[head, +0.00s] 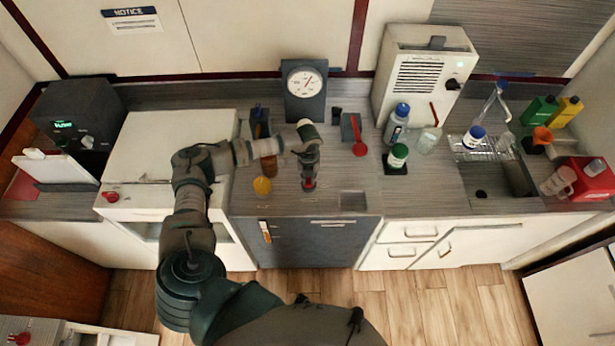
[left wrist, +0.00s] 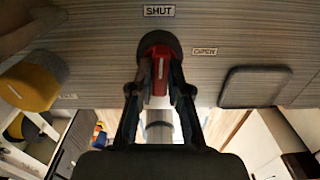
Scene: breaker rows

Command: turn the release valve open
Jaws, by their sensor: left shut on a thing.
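The release valve shows in the left wrist view as a red handle (left wrist: 158,66) on a dark round base, set in the grey counter. A SHUT label (left wrist: 158,11) is above it and an OPEN label (left wrist: 205,51) is to its right. My left gripper (left wrist: 160,88) is shut on the red handle, with one finger on each side. In the head view, my left gripper (head: 309,172) points down at the counter and hides much of the valve; a bit of red (head: 309,184) shows below it. My right gripper is not in view.
A dial gauge (head: 304,82) stands behind my gripper. A red spoon (head: 358,136) and several bottles are further right.

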